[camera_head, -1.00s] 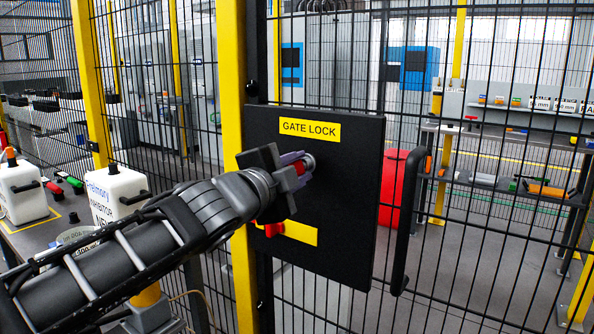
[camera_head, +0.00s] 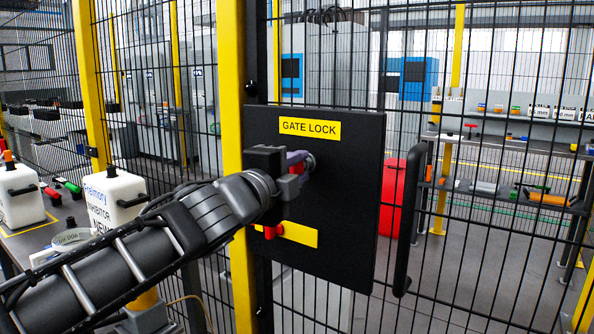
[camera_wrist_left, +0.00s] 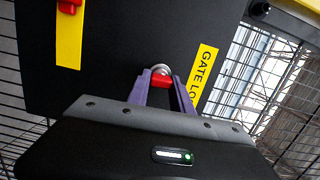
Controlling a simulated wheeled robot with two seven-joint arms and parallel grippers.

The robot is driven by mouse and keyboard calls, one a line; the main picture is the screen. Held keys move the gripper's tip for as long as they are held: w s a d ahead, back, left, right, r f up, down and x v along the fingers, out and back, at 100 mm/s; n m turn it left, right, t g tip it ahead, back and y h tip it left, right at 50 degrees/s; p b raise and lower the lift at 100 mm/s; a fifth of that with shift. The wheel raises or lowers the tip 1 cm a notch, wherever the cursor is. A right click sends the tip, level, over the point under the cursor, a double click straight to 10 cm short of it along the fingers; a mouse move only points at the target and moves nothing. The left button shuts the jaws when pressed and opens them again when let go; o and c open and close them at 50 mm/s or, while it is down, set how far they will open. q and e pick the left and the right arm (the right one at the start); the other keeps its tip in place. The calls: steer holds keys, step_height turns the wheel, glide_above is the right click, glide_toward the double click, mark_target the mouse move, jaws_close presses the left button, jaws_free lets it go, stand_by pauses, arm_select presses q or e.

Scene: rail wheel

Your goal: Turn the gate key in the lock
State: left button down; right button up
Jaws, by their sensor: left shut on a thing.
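The black lock plate (camera_head: 345,165) with the yellow GATE LOCK label (camera_head: 309,128) is fixed on the mesh gate. My left gripper (camera_head: 303,163) is at the plate, just below the label. In the left wrist view its two purple fingers (camera_wrist_left: 163,90) are shut on the red gate key (camera_wrist_left: 161,79), at the round metal lock (camera_wrist_left: 161,69). In the head view the gripper hides most of the key. A red knob on a yellow strip (camera_head: 300,233) sits lower on the plate. My right gripper is not in view.
A black vertical handle (camera_head: 410,220) stands at the plate's right edge. A yellow post (camera_head: 234,100) is on its left. White containers (camera_head: 112,198) stand on a bench at the left. Shelves (camera_head: 500,150) and a red bin lie behind the mesh.

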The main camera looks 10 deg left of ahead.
arm_select(q)
steer(key=c, duration=1.1)
jaws_free()
steer(key=shift+o, duration=0.2)
steer(key=p+v, duration=0.2)
steer(key=v, duration=0.5)
steer(key=shift+s, duration=0.4)
steer(key=shift+a, duration=0.1)
